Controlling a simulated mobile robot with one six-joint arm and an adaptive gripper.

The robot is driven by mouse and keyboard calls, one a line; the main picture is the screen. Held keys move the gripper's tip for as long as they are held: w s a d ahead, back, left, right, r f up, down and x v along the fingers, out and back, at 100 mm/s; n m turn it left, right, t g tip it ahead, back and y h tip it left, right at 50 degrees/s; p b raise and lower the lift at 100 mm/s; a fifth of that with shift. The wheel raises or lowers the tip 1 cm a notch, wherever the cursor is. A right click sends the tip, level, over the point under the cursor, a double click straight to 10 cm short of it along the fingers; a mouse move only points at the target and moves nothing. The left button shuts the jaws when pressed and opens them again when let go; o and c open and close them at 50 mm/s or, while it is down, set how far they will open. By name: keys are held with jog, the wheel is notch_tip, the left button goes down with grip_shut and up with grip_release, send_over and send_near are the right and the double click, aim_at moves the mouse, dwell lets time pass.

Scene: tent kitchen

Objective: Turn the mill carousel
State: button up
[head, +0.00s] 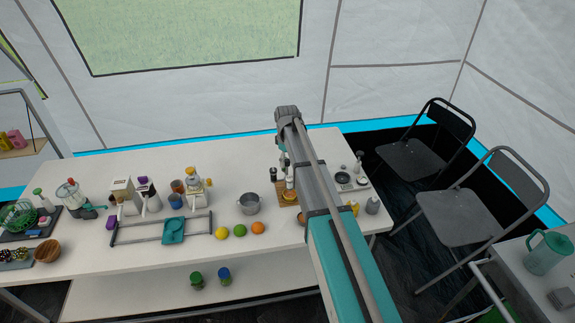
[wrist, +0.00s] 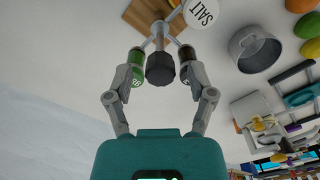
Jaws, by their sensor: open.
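The mill carousel shows in the wrist view with a dark faceted knob (wrist: 160,68) at its hub and pale arms spreading from it. A green-labelled mill (wrist: 137,62) hangs on its left and a dark mill (wrist: 187,54) on its right. In the head view my arm partly hides the carousel, near a wooden board (head: 284,198). My gripper (wrist: 160,80) is open and empty, with its fingers either side of the knob, near the two mills. I cannot tell whether the fingers touch them.
A grey pot (head: 249,204) stands left of the board, with a lemon (head: 222,233), a lime (head: 240,231) and an orange (head: 258,228) in front. A scale (head: 346,182) is on the right. Blender, bottles and a teal-handled frame (head: 174,231) stand left. The table's back is clear.

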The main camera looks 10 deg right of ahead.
jog(key=shift+f, duration=0.3)
grip_shut()
dwell(0.4)
